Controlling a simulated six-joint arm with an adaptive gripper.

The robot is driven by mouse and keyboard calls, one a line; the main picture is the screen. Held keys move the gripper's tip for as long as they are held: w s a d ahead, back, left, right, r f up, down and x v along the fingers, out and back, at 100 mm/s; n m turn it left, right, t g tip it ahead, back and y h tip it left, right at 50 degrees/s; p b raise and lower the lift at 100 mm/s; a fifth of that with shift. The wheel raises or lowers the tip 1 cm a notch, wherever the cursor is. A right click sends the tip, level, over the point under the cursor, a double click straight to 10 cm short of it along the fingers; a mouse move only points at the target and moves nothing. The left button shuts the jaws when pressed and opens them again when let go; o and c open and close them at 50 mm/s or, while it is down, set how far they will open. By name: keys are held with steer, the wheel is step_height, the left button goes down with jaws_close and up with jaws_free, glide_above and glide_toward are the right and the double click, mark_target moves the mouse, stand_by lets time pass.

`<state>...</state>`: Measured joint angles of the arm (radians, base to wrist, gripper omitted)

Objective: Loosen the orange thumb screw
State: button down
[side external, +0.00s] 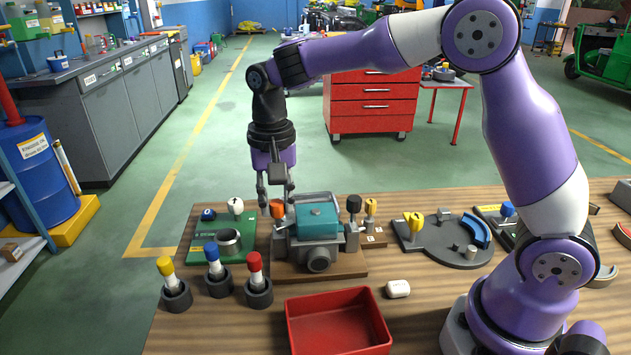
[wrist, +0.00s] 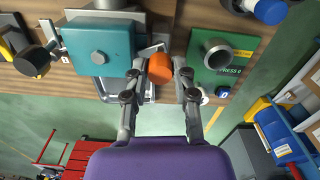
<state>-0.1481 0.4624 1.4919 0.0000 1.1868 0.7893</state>
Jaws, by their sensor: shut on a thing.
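The orange thumb screw (side external: 277,208) sits at the left side of a grey fixture with a teal block (side external: 317,217) on the wooden bench. In the wrist view the orange screw head (wrist: 160,69) lies between the two fingertips. My gripper (side external: 276,196) points down over the screw and is shut on its head. In the wrist view my gripper (wrist: 160,76) has one finger on each side of the head. The screw's shank is hidden. A dark knob (side external: 353,204) stands at the fixture's right side.
A green plate (side external: 208,251) with a grey ring is left of the fixture. Yellow, blue and red-topped plugs (side external: 213,268) stand in front of it. A red tray (side external: 337,322) is at the front. A yellow knob (side external: 413,223) and dark plate are to the right.

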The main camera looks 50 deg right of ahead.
mark_target(277, 203)
steer(key=n, duration=0.6)
steer(key=shift+f+n, duration=0.1)
steer(key=shift+n, duration=0.2)
steer(key=n, duration=0.6)
steer(key=shift+n, duration=0.3)
steer(key=c, duration=0.7)
jaws_free()
steer(key=shift+o, duration=0.2)
step_height(277, 203, up, 12)
